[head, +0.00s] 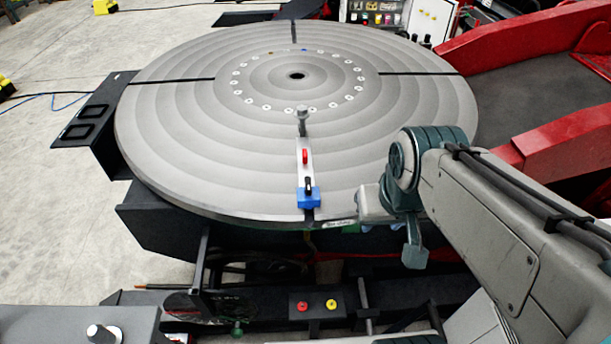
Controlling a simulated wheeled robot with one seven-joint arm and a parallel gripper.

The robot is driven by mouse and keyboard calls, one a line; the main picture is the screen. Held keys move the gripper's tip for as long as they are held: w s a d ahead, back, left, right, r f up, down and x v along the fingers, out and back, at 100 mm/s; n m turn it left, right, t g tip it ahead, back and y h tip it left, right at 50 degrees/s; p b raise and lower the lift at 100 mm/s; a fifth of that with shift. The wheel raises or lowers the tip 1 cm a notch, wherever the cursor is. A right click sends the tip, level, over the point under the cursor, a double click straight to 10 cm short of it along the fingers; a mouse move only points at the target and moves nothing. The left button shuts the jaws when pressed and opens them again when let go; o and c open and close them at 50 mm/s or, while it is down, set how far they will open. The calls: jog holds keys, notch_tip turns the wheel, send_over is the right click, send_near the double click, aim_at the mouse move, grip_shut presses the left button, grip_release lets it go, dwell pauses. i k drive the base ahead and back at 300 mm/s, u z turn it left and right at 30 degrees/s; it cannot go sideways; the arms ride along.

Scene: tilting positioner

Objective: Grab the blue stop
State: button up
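The blue stop (308,199) is a small blue block at the near edge of the large round grey table (220,150). It sits at the lower end of a metal strip that runs in toward the table's centre. A black knob stands on or just behind it, and a red knob (305,156) sits farther up the strip. The end of my arm, with my gripper (368,206), is to the right of the blue stop, near the table's rim and apart from the stop. Its fingers are not clear enough to tell whether they are open or shut.
A grey bolt (302,115) stands at the strip's inner end. Dark slots and a ring of small discs mark the tabletop, which is otherwise clear. Red and yellow buttons (331,304) are on the dark frame below. Red structures (545,140) stand at right.

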aim_at(308, 202)
jog(key=z, duration=1.3)
jog(key=k, duration=0.6)
jog(key=u, duration=0.75)
